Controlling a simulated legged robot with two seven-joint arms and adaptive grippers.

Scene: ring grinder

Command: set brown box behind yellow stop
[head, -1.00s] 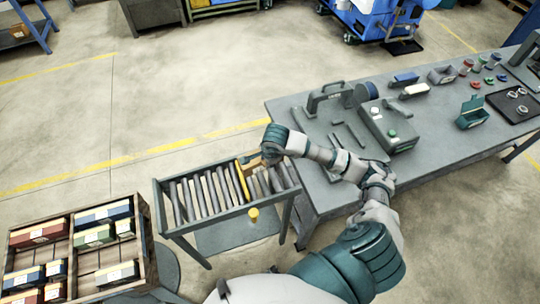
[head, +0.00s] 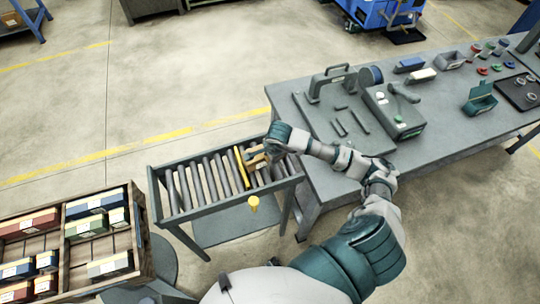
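A small brown box (head: 258,166) sits at the rollers just right of the stop, partly covered by my gripper. My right gripper (head: 257,156) reaches in from the right, over the bench corner, with its fingers at the box. The fingers are small and partly hidden, so whether they are closed on the box is unclear. My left gripper is out of view.
A wooden crate (head: 142,232) with several coloured boxes stands at left. A grey workbench (head: 440,128) with a grinder, a green case and small parts adjoins the conveyor at right. Rollers left of the stop are bare.

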